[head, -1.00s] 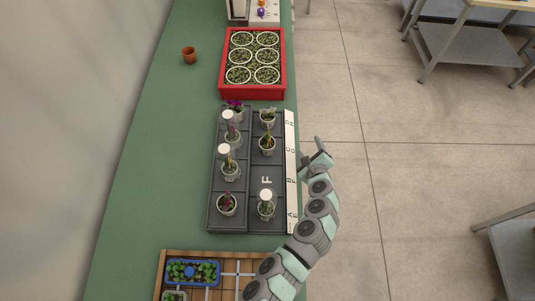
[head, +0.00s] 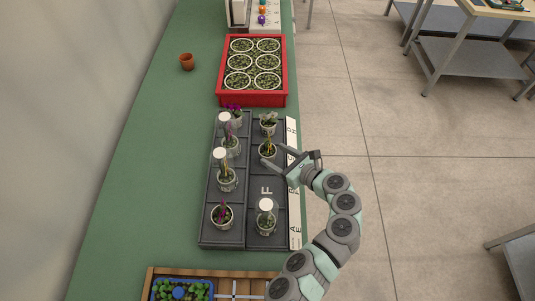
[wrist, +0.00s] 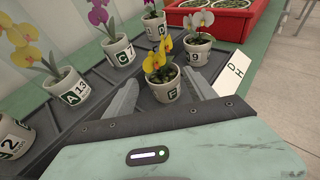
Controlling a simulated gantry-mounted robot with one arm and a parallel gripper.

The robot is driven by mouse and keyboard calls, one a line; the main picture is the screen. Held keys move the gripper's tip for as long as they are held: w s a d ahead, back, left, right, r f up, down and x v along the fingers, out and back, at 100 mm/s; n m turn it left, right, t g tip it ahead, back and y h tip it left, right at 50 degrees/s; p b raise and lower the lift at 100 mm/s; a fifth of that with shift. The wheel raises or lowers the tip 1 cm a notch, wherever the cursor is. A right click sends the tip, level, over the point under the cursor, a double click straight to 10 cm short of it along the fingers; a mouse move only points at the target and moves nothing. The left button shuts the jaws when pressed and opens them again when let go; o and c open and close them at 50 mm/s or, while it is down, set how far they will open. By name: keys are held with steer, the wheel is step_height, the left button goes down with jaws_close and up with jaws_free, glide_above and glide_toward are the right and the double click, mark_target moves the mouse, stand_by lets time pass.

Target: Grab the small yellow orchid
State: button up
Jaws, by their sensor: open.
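The small yellow orchid (wrist: 160,63) has yellow-orange petals and stands upright in a pale pot marked F (wrist: 165,90) in the wrist view. In the head view the small yellow orchid (head: 268,147) stands in the right column of the dark tray (head: 208,200). My gripper (head: 269,156) reaches in from the right over the tray edge, close to this pot. In the wrist view my gripper (wrist: 160,80) is open, with one finger on each side of the pot. I cannot tell whether either finger touches it.
A white-flowered orchid in a pot marked 9 (wrist: 197,47) stands just behind to the right. Pots marked C 7 (wrist: 118,50) and A 13 (wrist: 75,90) stand to the left. A red crate (head: 252,99) lies beyond the tray. The green bench to the left is mostly clear.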

mark_target(267, 152)
steer(key=shift+w+a+f, duration=0.3)
steer(key=shift+f, duration=0.1)
steer(key=b+x, duration=0.1)
steer(key=x, duration=0.3)
steer(key=shift+w+f, duration=0.2)
steer(key=shift+f, duration=0.1)
steer(key=shift+d, duration=0.1)
steer(key=c, duration=1.3)
steer(key=shift+o, duration=0.2)
